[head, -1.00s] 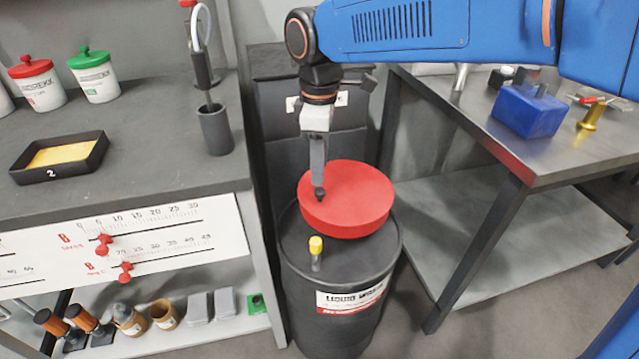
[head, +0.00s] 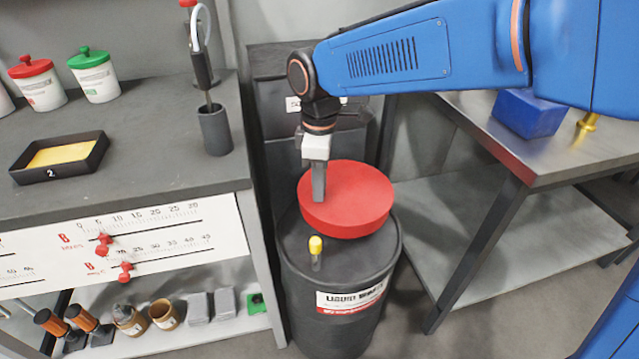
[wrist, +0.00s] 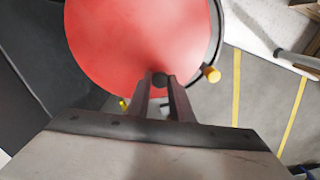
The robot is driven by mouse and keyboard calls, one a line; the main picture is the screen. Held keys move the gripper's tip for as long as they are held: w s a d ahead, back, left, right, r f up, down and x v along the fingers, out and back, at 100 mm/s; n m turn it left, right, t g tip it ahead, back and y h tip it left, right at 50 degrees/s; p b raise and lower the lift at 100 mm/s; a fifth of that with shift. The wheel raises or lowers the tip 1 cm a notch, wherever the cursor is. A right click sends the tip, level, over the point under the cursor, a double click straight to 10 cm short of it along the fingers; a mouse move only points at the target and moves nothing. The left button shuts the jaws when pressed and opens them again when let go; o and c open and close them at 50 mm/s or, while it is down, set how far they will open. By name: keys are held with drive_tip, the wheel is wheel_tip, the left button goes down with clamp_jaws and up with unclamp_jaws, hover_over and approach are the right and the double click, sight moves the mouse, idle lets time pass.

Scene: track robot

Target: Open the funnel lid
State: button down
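The red round funnel lid (head: 355,200) lies on top of a dark drum (head: 335,285) labelled as liquid waste. It fills much of the upper wrist view (wrist: 140,40). A small black knob (wrist: 160,80) stands near the lid's edge. My gripper (head: 318,198) points down at the left part of the lid and hides the knob in the head view. In the wrist view my two fingertips (wrist: 160,77) stand on either side of the knob, with little or no gap. I cannot tell whether they press on it. The lid looks closed and flat.
A yellow-capped fitting (head: 316,245) stands on the drum top in front of the lid. A grey workbench (head: 140,150) with a yellow-filled tray (head: 60,157) is on the left. A metal table (head: 530,140) with a blue block (head: 528,113) is on the right.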

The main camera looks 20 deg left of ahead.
sight(343, 195)
drive_tip(key=shift+w+d+r+y, duration=0.2)
drive_tip(key=shift+r+y, duration=0.1)
drive_tip(key=shift+r, duration=0.3)
drive_tip(key=w+d+r+g+y, duration=0.7)
drive_tip(key=d+r+y, duration=0.4)
drive_tip(key=d, duration=0.3)
drive_tip(key=shift+w+r, duration=0.7)
drive_tip(key=shift+r, duration=0.1)
drive_tip(key=c, duration=1.6)
unclamp_jaws()
drive_tip(key=shift+r, duration=0.1)
wheel_tip(343, 195, up, 10)
drive_tip(key=shift+f, duration=0.1)
